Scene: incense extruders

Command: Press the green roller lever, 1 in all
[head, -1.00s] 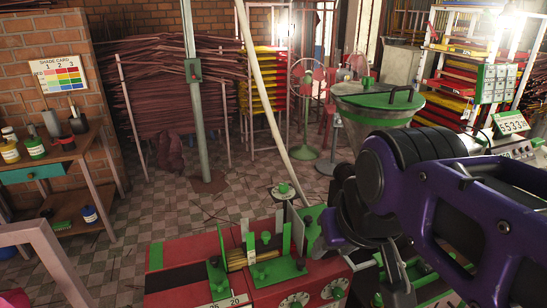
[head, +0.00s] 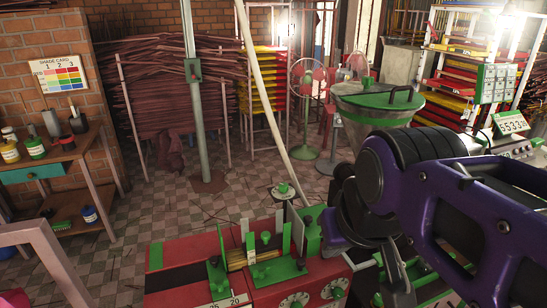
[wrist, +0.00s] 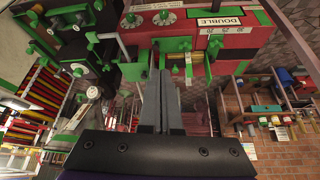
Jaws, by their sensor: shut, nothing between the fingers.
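The red machine (head: 180,252) with green fittings stands low in front of me in the head view, and it shows upside down along the top of the wrist view (wrist: 230,40). Several green levers and knobs sit on it, among them an upright green knob (head: 265,237) and a green bracket (wrist: 178,45); I cannot tell which is the roller lever. My gripper (wrist: 163,76) is shut and empty, its two grey fingers close together, pointing at the machine's green fittings. I cannot tell whether the fingertips touch anything.
A green-rimmed hopper (head: 378,102) stands behind my arm. A wooden bench (head: 60,160) with jars is at the left, and racks of sticks (head: 165,95) stand behind. The checkered floor between is mostly clear.

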